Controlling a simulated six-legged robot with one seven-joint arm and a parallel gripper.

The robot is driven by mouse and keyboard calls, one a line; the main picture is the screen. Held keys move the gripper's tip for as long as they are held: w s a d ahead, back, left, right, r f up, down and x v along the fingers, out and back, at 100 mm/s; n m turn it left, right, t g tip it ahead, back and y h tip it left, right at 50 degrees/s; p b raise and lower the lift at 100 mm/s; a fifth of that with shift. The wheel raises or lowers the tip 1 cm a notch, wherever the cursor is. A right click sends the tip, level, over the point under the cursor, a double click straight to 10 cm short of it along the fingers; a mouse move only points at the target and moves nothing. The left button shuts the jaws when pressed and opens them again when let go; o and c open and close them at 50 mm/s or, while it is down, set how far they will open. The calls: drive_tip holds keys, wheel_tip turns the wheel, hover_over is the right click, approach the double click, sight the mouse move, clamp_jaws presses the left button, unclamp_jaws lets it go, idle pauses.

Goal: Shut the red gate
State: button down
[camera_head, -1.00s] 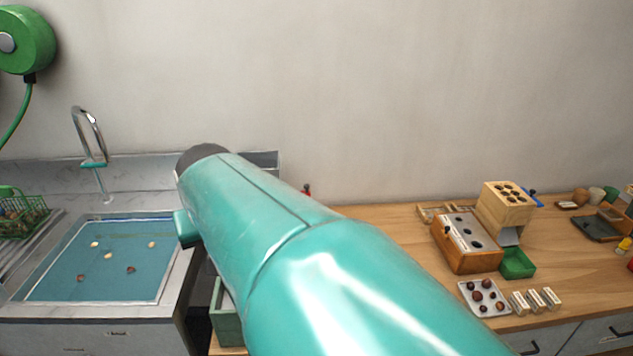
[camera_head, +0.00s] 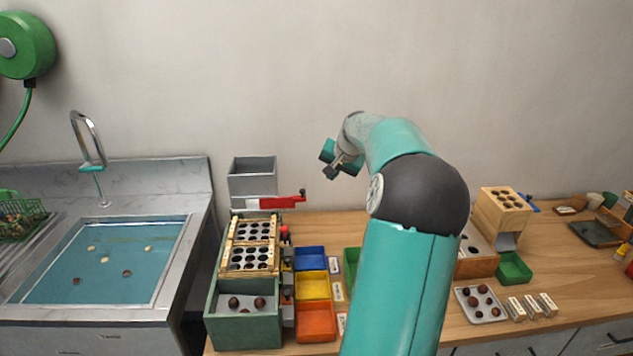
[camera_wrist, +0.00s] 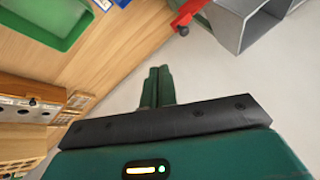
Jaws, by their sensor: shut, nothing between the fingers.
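The red gate (camera_head: 280,202) is a red bar with a white section, directly under the grey hopper (camera_head: 253,178) at the back of the green sorting unit. Its red end sticks out to the right of the hopper. In the wrist view the red gate (camera_wrist: 186,14) shows at the top edge beside the grey hopper (camera_wrist: 243,22). My gripper (camera_head: 330,173) is shut and empty, in the air to the right of and a little above the red end, apart from it. Its closed fingers (camera_wrist: 158,72) show in the wrist view.
Below the hopper are a holed sorting tray (camera_head: 252,246) and a green bin (camera_head: 243,330) with chestnuts. Blue (camera_head: 310,258), yellow (camera_head: 312,285) and orange (camera_head: 316,322) trays stand beside it. A sink (camera_head: 105,258) is at left. The wall is close behind.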

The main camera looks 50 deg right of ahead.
drive_tip(key=w+f, duration=0.8)
drive_tip(key=shift+w+d+f, duration=0.3)
drive_tip(key=shift+w+d, duration=0.1)
drive_tip(key=shift+d, duration=0.05)
approach(283, 200)
drive_tip(key=shift+w+d+f, duration=0.3)
drive_tip(key=shift+d+f, duration=0.35)
drive_tip(key=shift+w+d+f, duration=0.3)
drive_tip(key=shift+d+f, duration=0.35)
